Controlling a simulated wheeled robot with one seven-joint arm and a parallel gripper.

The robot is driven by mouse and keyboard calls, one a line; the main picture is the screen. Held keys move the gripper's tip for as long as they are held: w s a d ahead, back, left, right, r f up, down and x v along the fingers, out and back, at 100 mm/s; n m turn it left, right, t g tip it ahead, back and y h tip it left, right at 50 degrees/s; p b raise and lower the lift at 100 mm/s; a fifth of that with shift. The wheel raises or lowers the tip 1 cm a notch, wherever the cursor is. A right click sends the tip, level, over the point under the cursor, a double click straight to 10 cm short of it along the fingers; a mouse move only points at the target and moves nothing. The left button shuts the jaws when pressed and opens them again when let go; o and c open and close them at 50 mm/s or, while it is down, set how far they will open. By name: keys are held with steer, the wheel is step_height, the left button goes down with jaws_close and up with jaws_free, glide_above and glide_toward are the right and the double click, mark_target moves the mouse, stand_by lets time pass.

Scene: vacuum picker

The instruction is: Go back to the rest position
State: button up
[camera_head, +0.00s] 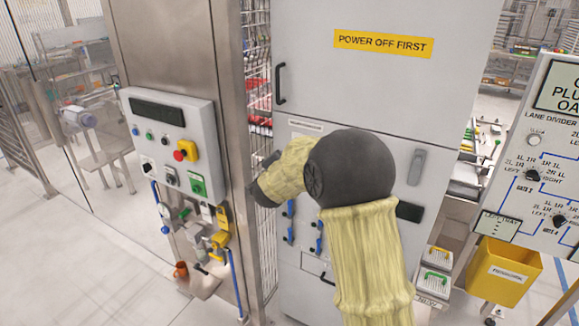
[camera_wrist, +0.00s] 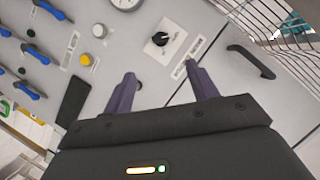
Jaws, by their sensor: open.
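My gripper (camera_wrist: 160,74) is open in the wrist view. Its two dark purple fingers stand apart with nothing between them. They point at a grey panel (camera_wrist: 125,48) with a black rotary knob (camera_wrist: 158,41) just beyond the fingertips. I cannot tell whether a finger touches the panel. In the head view my arm, in a yellow sleeve, reaches across the front of a tall grey cabinet (camera_head: 345,90). Its dark end is at the cabinet's left edge, and the arm hides part of the cabinet front.
A control box (camera_head: 172,140) with a red button is on a steel column at the left. A sign board (camera_head: 545,150) and a yellow bin (camera_head: 503,270) stand at the right. The wrist view shows blue handles (camera_wrist: 33,85), a black handle (camera_wrist: 250,60) and wire mesh (camera_wrist: 265,15).

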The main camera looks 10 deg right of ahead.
steer(key=s+d+f+n+g+y, duration=0.1)
steer(key=s+d+f+n+g, duration=0.1)
steer(key=s, duration=1)
steer(key=s+d+f+n+g+y, duration=0.1)
steer(key=s+f+n+g, duration=0.4)
steer(key=s, duration=0.6)
steer(key=s+d+f+n+g+y, duration=0.2)
steer(key=s+f+n+g+y, duration=0.1)
steer(key=s, duration=0.9)
step_height(320, 180, down, 2)
steer(key=n+g, duration=0.1)
steer(key=n, duration=0.2)
steer(key=shift+s+d, duration=0.3)
steer(key=shift+s, duration=0.05)
